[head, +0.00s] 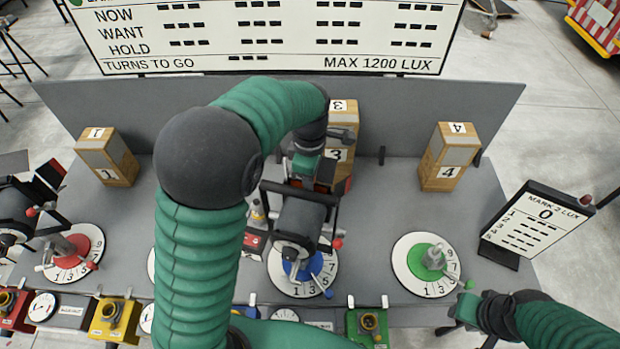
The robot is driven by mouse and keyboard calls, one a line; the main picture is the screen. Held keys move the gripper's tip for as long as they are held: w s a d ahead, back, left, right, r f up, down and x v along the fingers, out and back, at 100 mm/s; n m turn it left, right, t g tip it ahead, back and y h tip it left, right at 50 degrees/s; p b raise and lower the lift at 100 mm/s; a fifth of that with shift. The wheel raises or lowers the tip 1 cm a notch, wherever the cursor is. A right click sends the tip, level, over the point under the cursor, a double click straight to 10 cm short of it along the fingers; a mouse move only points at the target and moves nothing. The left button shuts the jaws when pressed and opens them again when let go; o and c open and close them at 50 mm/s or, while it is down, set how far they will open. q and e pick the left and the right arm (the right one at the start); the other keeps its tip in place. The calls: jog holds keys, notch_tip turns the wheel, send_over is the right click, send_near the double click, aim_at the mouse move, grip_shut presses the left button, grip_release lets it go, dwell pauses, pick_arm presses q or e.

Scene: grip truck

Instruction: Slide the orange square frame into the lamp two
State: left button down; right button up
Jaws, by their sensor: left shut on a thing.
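My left gripper (310,165) is above the middle of the bench, at the end of the green arm that arches over from the lower left. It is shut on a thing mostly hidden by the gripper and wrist. A small red-orange patch (325,171) shows there, likely part of the orange square frame. Just below is a black lamp (302,218) over the blue dial; no number for it is readable. Contact between patch and lamp cannot be told. Another black lamp (16,205) is at the left edge. My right gripper (466,309) is low at the right; its jaws are unclear.
Wooden blocks marked 1 (108,158), 3 (343,130) and 4 (448,157) stand along the back. Red (78,244), blue (318,266) and green (420,254) dials line the front. A small board (535,222) stands at right. My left arm hides the centre left.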

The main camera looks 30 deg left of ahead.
pick_arm(q)
jog(key=shift+f, duration=0.5)
jog(key=c, duration=1.5)
grip_release()
jog(key=shift+c, duration=1.1)
jog(key=shift+o, duration=0.8)
jog(key=shift+w+r+p, duration=0.15)
jog(key=shift+r+p, duration=0.55)
jog(key=shift+r, duration=0.2)
jog(key=r+p, duration=0.2)
jog(key=r, duration=0.1)
jog(key=shift+s+r+p, duration=0.15)
jog(key=shift+s+p, duration=0.05)
jog(key=shift+p, duration=0.2)
jog(key=shift+w+r+p, duration=0.1)
jog(key=shift+r+p, duration=0.45)
jog(key=shift+p, duration=0.05)
